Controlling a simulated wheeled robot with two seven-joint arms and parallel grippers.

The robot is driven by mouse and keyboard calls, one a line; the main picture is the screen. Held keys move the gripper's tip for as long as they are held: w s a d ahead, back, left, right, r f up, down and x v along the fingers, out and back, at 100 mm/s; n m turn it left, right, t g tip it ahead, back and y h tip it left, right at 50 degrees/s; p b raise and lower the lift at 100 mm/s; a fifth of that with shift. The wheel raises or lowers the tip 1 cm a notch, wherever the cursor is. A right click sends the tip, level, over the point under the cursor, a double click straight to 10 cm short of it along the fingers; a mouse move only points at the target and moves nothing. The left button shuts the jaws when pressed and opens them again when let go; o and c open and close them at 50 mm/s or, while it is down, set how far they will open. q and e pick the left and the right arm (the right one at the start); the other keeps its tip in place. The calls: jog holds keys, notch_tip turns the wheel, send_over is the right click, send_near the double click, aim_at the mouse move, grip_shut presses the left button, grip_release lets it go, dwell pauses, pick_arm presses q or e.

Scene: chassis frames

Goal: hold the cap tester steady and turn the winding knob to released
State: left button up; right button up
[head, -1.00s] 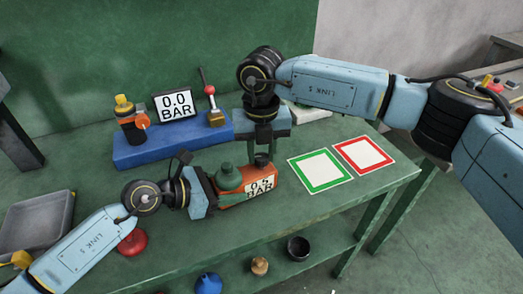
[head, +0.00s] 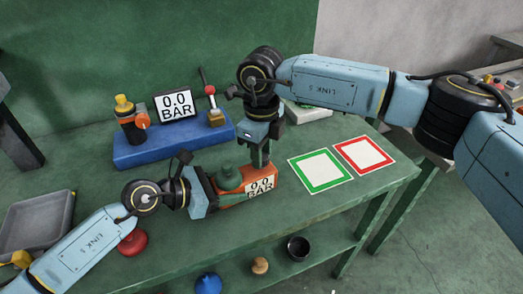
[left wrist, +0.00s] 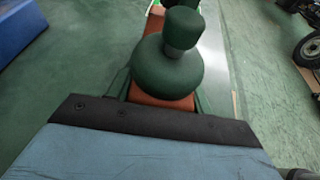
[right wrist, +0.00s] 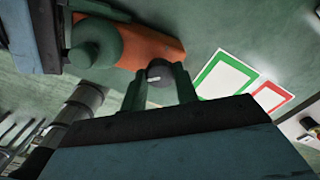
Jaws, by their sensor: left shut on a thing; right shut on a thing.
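The cap tester is an orange block (head: 232,198) with a green dome (head: 228,177) and a panel reading 0.0 BAR (head: 260,187), lying on the green bench. My left gripper (head: 215,189) is shut on the tester's body from the left; its dome fills the middle of the left wrist view (left wrist: 167,65). The black winding knob (right wrist: 158,72) is at the tester's end, with a small pale mark on it. My right gripper (head: 260,162) comes down from above and is shut on the knob, one finger on each side. In the head view the fingers mostly hide the knob.
A blue stand (head: 165,148) at the back holds a second 0.0 BAR display (head: 174,105) and a red-knobbed lever (head: 210,90). Green-framed (head: 321,170) and red-framed (head: 364,155) mats lie to the right. A grey tray (head: 35,220) is at left.

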pick_arm(q)
jog(key=shift+a, duration=0.1)
pick_arm(e)
jog(key=n, duration=0.5)
jog(key=shift+r+n, duration=0.1)
jog(key=shift+n, duration=0.2)
jog(key=n, duration=0.5)
jog(key=shift+n, duration=0.4)
jog(key=shift+d, duration=0.1)
jog(key=o, duration=1)
notch_tip(320, 180, up, 12)
pick_arm(q)
jog(key=o, duration=1.3)
